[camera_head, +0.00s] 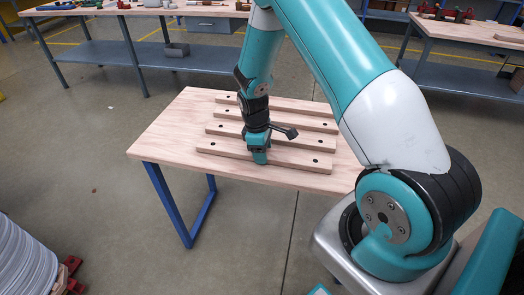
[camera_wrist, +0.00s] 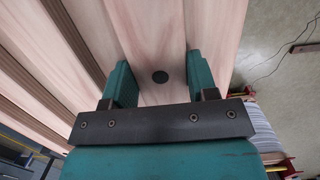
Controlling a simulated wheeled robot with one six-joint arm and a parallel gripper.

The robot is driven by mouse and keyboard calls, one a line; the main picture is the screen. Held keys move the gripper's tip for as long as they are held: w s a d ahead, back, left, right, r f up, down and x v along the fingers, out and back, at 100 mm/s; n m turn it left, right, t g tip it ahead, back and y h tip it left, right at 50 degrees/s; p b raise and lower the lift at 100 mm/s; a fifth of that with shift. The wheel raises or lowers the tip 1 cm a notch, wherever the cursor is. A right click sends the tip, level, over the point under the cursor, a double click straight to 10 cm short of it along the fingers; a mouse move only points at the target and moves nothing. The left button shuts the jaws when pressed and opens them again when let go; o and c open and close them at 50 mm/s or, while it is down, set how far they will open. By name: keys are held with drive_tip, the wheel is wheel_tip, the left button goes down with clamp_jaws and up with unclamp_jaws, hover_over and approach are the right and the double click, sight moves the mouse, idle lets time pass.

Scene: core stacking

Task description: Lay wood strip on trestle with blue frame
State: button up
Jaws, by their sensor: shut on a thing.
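The trestle with the blue frame (camera_head: 160,143) has a pale wooden top and blue legs. Several pale wood strips with dark holes near their ends lie across it, roughly parallel. My gripper (camera_head: 260,157) points down over the nearest wood strip (camera_head: 302,160) and is shut on it near its middle. In the wrist view, the teal fingers (camera_wrist: 159,72) stand on both sides of this strip (camera_wrist: 155,45), with a dark hole between them. The strip lies low over the top near its front edge; I cannot tell whether it fully touches. The fingertips are partly hidden.
A grey workbench (camera_head: 88,54) with parts on it stands at the back left, another bench (camera_head: 480,32) at the back right. A white stack (camera_head: 22,262) with red feet is at the lower left. The floor left of the trestle is clear.

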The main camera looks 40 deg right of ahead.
drive_tip(key=o, duration=1.2)
drive_tip(key=shift+f, duration=0.1)
drive_tip(key=s+a+r+y, duration=0.1)
drive_tip(key=a+r, duration=0.3)
drive_tip(key=r, duration=0.5)
drive_tip(key=a+r, duration=0.3)
drive_tip(key=r, duration=0.6)
drive_tip(key=shift+s+a+r+m+t+y+p, duration=0.1)
drive_tip(key=shift+s+a+r+t+y+p, duration=0.35)
drive_tip(key=shift+s+a+r, duration=2.65)
drive_tip(key=shift+s+a+r+m+y+p, duration=0.1)
drive_tip(key=shift+s+a+r+y+p, duration=0.35)
drive_tip(key=shift+s+a+r+y, duration=2.4)
drive_tip(key=shift+s+a+r+m+t+h+p, duration=0.1)
drive_tip(key=shift+s+a+r+t+h+p, duration=0.25)
drive_tip(key=shift+s+a+r+h, duration=2.95)
